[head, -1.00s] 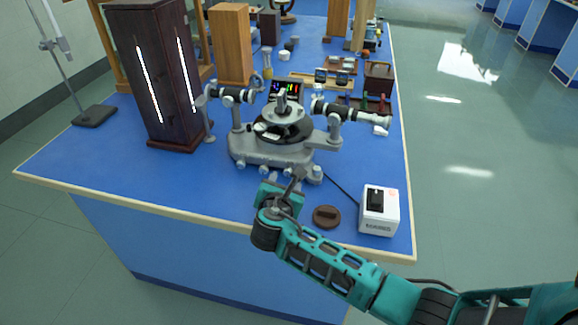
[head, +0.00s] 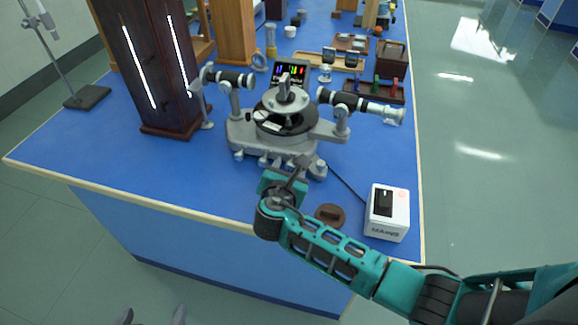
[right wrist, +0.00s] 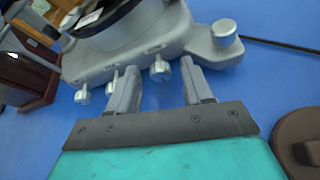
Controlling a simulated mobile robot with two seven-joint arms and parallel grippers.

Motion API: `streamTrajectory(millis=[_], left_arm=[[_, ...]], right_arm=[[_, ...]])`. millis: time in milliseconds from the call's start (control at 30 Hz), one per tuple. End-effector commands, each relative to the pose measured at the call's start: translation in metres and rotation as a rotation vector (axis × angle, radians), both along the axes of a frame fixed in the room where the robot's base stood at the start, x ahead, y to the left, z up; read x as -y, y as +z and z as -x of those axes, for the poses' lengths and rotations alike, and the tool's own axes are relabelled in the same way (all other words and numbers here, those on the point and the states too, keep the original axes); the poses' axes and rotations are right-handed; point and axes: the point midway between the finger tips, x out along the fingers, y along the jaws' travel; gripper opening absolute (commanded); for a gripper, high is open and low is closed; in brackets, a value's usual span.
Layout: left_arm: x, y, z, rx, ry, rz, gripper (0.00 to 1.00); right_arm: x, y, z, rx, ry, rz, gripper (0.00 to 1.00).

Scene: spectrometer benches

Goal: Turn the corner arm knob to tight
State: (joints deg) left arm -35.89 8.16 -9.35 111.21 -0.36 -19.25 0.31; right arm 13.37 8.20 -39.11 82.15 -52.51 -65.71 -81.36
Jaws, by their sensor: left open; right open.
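The grey spectrometer (head: 284,115) stands on the blue bench. Several silver knobs line its front edge. In the right wrist view one small knob (right wrist: 160,70) shows between my right gripper's fingertips, in line with the gap. A larger knob (right wrist: 224,32) sits at the base's right corner; I cannot tell which is the corner arm knob. My right gripper (head: 298,170) is open at the front of the base, its fingers (right wrist: 160,76) apart with nothing gripped; contact is unclear. My left gripper (head: 152,316) shows only as two spread tips at the bottom edge, open, away from the bench.
A brown round cap (head: 330,215) and a white box (head: 388,212) lie right of my right gripper. A cable runs to the box. A dark lamp housing (head: 160,70) stands at left. The bench's front left is clear.

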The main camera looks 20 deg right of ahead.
Motion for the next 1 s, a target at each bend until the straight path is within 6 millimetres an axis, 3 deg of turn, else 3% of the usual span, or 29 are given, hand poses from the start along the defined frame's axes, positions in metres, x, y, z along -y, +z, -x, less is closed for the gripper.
streamTrajectory(millis=[133,667,1000], left_arm=[[0.0001,0.0000,0.0002,0.000,0.000,0.000,1.00],[-0.0001,-0.0002,0.0001,-0.001,0.000,0.000,1.00],[-0.0003,-0.0001,0.0000,0.000,0.001,-0.001,1.00]], right_arm=[[-0.0001,-0.0001,0.0001,0.000,0.000,0.000,0.50],[0.0002,0.0001,-0.0001,0.000,0.000,0.000,0.00],[0.0012,-0.0001,0.0002,0.021,0.000,-0.031,0.00]])
